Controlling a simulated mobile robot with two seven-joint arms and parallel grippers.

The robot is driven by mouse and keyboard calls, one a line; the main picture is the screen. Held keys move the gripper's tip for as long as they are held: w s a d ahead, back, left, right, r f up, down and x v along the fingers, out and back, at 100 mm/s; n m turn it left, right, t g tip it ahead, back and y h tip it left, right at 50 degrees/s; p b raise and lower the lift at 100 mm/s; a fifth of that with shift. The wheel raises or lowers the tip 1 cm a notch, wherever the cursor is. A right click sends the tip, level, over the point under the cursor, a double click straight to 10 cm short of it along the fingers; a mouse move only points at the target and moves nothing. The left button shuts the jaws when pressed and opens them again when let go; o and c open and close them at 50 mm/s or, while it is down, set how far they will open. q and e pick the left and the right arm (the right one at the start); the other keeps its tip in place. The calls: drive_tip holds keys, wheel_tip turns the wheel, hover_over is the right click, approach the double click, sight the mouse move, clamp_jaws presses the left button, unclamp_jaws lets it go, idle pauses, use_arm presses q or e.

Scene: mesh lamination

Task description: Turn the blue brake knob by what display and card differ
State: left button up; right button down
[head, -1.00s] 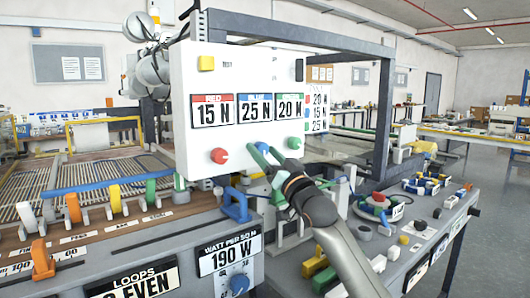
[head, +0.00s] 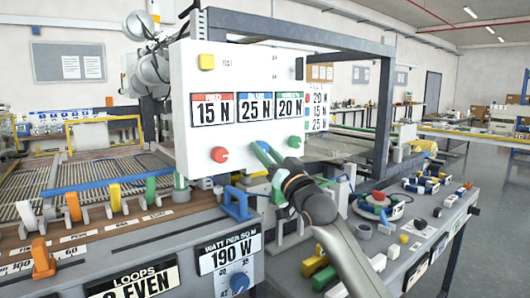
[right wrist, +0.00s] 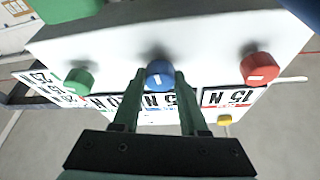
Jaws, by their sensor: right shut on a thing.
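A white panel (head: 183,130) carries three displays: red 15 N (head: 212,108), blue 25 N (head: 256,106) and green 20 N (head: 290,104). Below them sit a red knob (head: 219,154), the blue knob and a green knob (head: 294,141). My right gripper (head: 263,150) is at the blue knob and largely covers it in the head view. In the right wrist view the blue knob (right wrist: 159,75) sits between my green fingertips, which are shut on it. A card (head: 318,109) right of the panel reads 20 N, 15 N and 25 N from top to bottom. My left gripper is not in view.
The red knob (right wrist: 260,68) and green knob (right wrist: 78,80) flank the blue one with clear gaps. A yellow button (head: 206,62) is high on the panel. Below stand a blue lever (head: 235,203) and a 190 W sign (head: 227,259). Coloured levers line the left side.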

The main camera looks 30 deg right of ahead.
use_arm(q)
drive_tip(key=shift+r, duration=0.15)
